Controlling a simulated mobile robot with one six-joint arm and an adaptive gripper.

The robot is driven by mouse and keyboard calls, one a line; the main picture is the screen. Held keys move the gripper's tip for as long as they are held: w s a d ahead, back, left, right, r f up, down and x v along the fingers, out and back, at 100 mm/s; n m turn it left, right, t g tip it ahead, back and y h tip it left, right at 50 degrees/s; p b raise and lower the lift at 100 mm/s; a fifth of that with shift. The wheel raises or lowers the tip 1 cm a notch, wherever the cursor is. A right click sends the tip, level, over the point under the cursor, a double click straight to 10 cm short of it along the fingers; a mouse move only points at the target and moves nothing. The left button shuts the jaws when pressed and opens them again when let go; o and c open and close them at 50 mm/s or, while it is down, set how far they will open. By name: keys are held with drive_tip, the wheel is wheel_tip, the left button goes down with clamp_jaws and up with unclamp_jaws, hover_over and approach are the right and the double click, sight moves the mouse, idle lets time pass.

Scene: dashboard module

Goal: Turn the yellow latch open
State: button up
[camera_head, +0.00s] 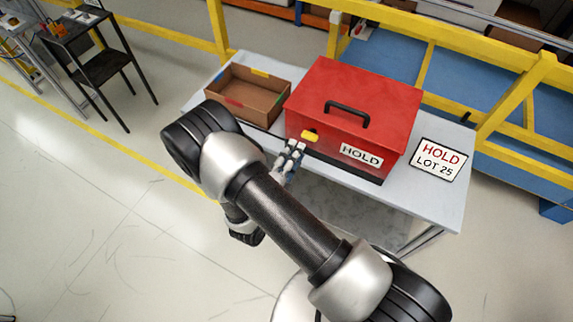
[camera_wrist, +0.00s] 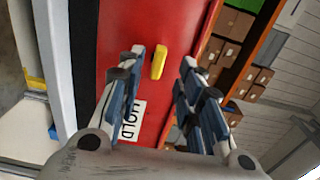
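The yellow latch (camera_head: 310,136) is on the front face of the red box (camera_head: 365,92), near its left end. In the wrist view the latch (camera_wrist: 159,60) lies between and just beyond my fingertips, with its long side running nearly up and down the picture. My gripper (camera_head: 291,148) is in front of the box's face, close to the latch. In the wrist view my gripper (camera_wrist: 163,62) has its fingers apart, with a clear gap and nothing held. Whether a finger touches the latch cannot be told.
The box stands on a light grey table (camera_head: 435,205). A brown open tray (camera_head: 228,104) is left of it and a HOLD LOT 25 sign (camera_head: 438,160) right of it. The box has a black handle (camera_head: 347,110) and a HOLD label (camera_head: 361,156). Yellow rails (camera_head: 500,100) stand behind.

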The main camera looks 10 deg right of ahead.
drive_tip(key=v, duration=0.5)
drive_tip(key=shift+s+a, duration=0.15)
drive_tip(key=shift+s, duration=0.15)
drive_tip(key=d+r+m+g+h, duration=0.4)
drive_tip(key=d+r+m+g, duration=0.25)
drive_tip(key=r+m, duration=0.3)
drive_tip(key=s+d+r+m+g+y, duration=0.2)
drive_tip(key=s+d+r+m+g, duration=0.3)
drive_tip(key=m, duration=0.5)
drive_tip(key=s+d+r+m+g+y, duration=0.3)
drive_tip(key=s+r+m+g, duration=0.15)
drive_tip(key=s+m, duration=0.45)
drive_tip(key=s+a+r+m+t+y, duration=0.2)
drive_tip(key=a+r+m+t+y, duration=0.1)
drive_tip(key=m, duration=0.6)
drive_tip(key=s+a+r+m+t+y, duration=0.3)
drive_tip(key=r+m+y, duration=0.2)
drive_tip(key=m, duration=0.4)
drive_tip(key=shift+a+r+y+b, duration=0.25)
drive_tip(key=shift+r+y+b, duration=0.15)
drive_tip(key=shift+y, duration=0.4)
